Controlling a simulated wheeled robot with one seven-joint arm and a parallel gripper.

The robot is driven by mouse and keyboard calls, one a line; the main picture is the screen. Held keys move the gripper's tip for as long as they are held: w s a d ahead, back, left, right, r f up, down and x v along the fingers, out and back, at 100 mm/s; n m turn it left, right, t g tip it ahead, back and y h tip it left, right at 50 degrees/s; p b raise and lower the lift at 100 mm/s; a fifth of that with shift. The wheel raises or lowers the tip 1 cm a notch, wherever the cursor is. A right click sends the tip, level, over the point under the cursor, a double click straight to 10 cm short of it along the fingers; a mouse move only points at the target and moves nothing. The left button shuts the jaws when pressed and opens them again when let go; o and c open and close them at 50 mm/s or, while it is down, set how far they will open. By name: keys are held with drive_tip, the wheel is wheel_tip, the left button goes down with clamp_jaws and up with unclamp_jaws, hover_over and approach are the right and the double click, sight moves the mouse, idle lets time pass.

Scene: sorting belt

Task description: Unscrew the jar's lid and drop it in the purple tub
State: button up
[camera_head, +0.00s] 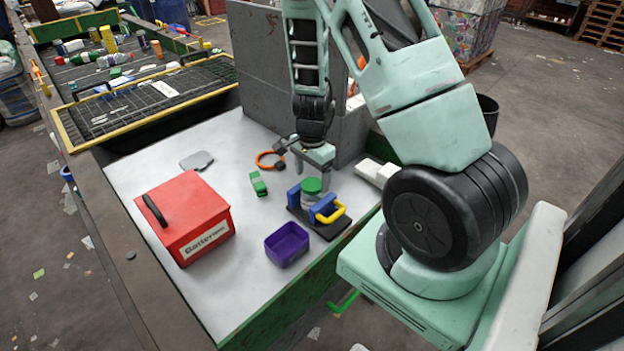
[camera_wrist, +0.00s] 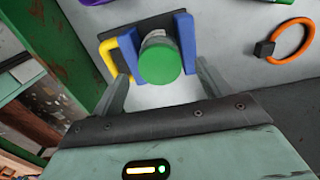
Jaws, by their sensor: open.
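The jar (camera_head: 310,198) stands upright between the blue jaws of a clamp (camera_head: 323,207) with a yellow handle. Its green lid (camera_head: 311,185) is on top; it also shows in the wrist view (camera_wrist: 160,63). My gripper (camera_head: 312,178) is open just above and beside the lid. In the wrist view its fingers (camera_wrist: 160,88) stand apart on either side below the lid, with nothing between them touching. The purple tub (camera_head: 287,244) sits on the table in front of the clamp and looks empty.
A red battery box (camera_head: 187,219) with a black handle stands at the left. A green object (camera_head: 258,184), an orange ring (camera_head: 268,160) and a grey flat piece (camera_head: 197,160) lie on the table. A grey panel (camera_head: 262,70) rises behind. White table surface is free between box and tub.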

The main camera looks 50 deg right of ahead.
drive_tip(key=shift+f, duration=0.8)
drive_tip(key=shift+c, duration=0.4)
drive_tip(key=c, duration=1)
drive_tip(key=shift+f, duration=0.1)
drive_tip(key=n+b, duration=0.1)
drive_tip(key=n, duration=0.2)
drive_tip(key=shift+f, duration=0.1)
drive_tip(key=shift+n+b, duration=0.4)
drive_tip(key=shift+n, duration=1)
